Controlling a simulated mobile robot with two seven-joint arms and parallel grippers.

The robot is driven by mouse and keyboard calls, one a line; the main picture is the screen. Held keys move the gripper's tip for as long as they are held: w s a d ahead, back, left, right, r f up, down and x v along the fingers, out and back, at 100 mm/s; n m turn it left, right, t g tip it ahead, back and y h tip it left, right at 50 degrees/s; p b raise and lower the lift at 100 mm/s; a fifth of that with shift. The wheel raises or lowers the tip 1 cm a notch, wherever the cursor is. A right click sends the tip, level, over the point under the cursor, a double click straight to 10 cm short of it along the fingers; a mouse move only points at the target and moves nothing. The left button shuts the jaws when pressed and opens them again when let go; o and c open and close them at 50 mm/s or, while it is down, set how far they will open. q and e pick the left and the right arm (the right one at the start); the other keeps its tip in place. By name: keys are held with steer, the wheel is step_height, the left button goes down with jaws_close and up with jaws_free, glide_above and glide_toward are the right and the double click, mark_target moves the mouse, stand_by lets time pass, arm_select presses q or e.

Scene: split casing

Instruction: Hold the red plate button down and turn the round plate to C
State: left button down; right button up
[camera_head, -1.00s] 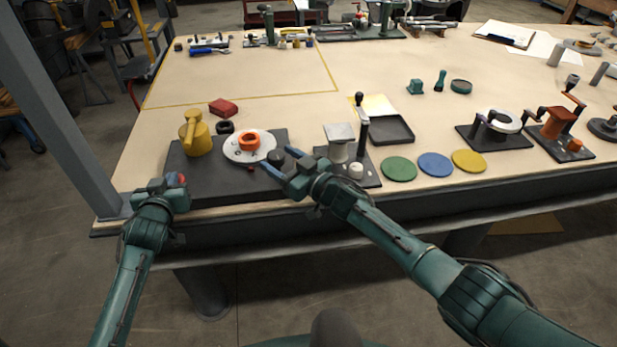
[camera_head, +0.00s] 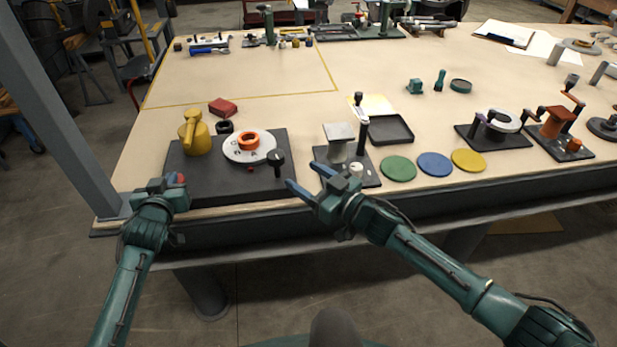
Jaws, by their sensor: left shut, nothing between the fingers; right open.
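The round plate (camera_head: 238,155) is white with dark letters and an orange ring (camera_head: 250,141) at its centre. It lies on a dark base (camera_head: 215,180) at the table's front left. A small red mark (camera_head: 250,169) sits just in front of the plate. A red button (camera_head: 181,178) shows at the base's left front edge, beside my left gripper (camera_head: 175,183). That gripper is shut and partly hides the button; I cannot tell whether it presses it. My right gripper (camera_head: 309,179) is open and empty, right of the base and apart from the plate.
A black knob on a post (camera_head: 276,160) stands at the base's right. A yellow part (camera_head: 195,135) stands at its left. A grey-topped fixture with a lever (camera_head: 339,138) is close to my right gripper. Green (camera_head: 398,168), blue (camera_head: 435,164) and yellow discs (camera_head: 468,160) lie further right.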

steer(key=shift+f, duration=0.1)
steer(key=m+t+h, duration=0.7)
steer(key=m+h, duration=0.2)
steer(key=h, duration=0.4)
glide_toward(275, 161)
steer(key=shift+d, duration=0.15)
steer(key=shift+w+y, duration=0.1)
steer(key=shift+y, duration=0.2)
steer(key=w, duration=0.6)
steer(key=w+a, duration=0.1)
steer(key=w, duration=0.2)
steer(key=shift+w+a, duration=0.1)
steer(key=shift+w, duration=1.25)
